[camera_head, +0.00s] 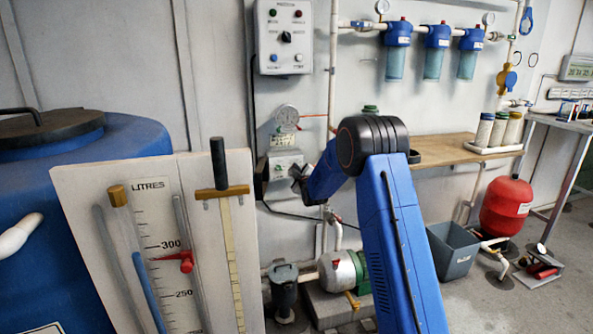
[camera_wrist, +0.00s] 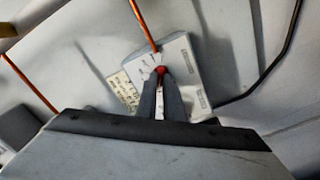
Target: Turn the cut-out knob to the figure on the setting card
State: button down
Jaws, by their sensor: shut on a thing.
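The cut-out box (camera_head: 284,162) is a small pale box on the wall, below a round gauge. It also shows in the wrist view (camera_wrist: 186,58), with printed marks around a small red knob (camera_wrist: 160,69). My gripper (camera_wrist: 160,76) has its two dark fingers shut on the knob. In the head view my gripper (camera_head: 297,179) is at the box's lower right, small and partly merged with my arm. A cream card (camera_head: 283,141) with print is just above the box; it also shows in the wrist view (camera_wrist: 121,88). Its figure and the knob's exact setting are too small to read.
The round gauge (camera_head: 287,116) is above the card. A grey control panel (camera_head: 285,63) is higher on the wall. A LITRES board (camera_head: 95,190) and blue tank (camera_head: 130,138) stand at left. A pump (camera_head: 340,272) is below, and a wooden bench (camera_head: 445,148) is at right.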

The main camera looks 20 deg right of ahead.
jog(key=shift+n, duration=0.4)
jog(key=c, duration=1.9)
grip_release()
jog(key=shift+a, duration=0.1)
jog(key=shift+o, duration=0.2)
jog(key=s, duration=1.7)
jog(key=shift+s, duration=0.2)
